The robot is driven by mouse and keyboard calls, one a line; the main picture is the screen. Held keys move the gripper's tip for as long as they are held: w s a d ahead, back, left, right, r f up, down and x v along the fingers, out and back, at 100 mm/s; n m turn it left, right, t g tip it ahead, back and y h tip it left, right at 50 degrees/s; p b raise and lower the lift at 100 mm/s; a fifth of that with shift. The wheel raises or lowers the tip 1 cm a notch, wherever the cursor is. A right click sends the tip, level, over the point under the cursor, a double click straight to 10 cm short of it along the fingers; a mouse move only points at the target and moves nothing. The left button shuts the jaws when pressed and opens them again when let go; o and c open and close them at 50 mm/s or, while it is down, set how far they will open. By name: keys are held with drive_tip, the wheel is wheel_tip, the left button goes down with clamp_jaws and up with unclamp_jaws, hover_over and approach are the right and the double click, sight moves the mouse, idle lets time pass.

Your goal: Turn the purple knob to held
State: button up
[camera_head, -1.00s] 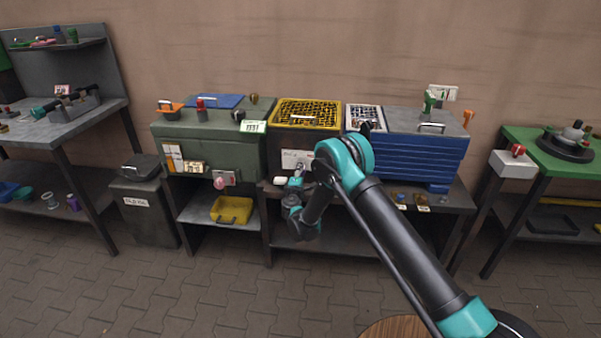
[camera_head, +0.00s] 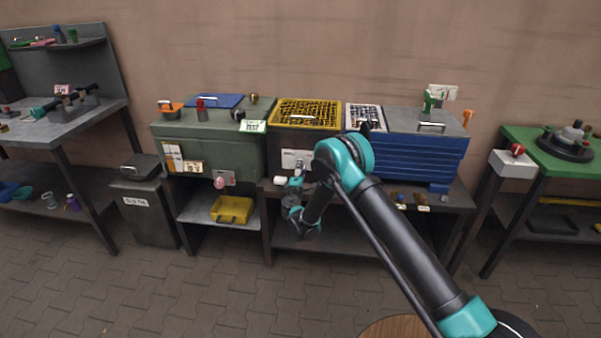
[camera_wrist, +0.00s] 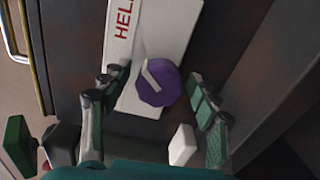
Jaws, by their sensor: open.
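The purple knob (camera_wrist: 157,83) is faceted, with a pale pointer bar on its face. It sits on a white plate (camera_wrist: 150,35) with red lettering partly cut off, starting "HEL". In the wrist view the pointer slants toward the upper left of the knob. My gripper (camera_wrist: 155,88) is open, with one finger on each side of the knob and visible gaps between. I cannot tell how far in front of the knob the fingertips are. In the head view the white plate (camera_head: 294,158) shows on the dark cabinet front, and the knob is hidden behind my gripper.
A small white block (camera_wrist: 183,146) lies close to the right finger in the wrist view.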

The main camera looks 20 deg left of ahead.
drive_tip(key=v, duration=0.7)
drive_tip(key=shift+s, duration=0.25)
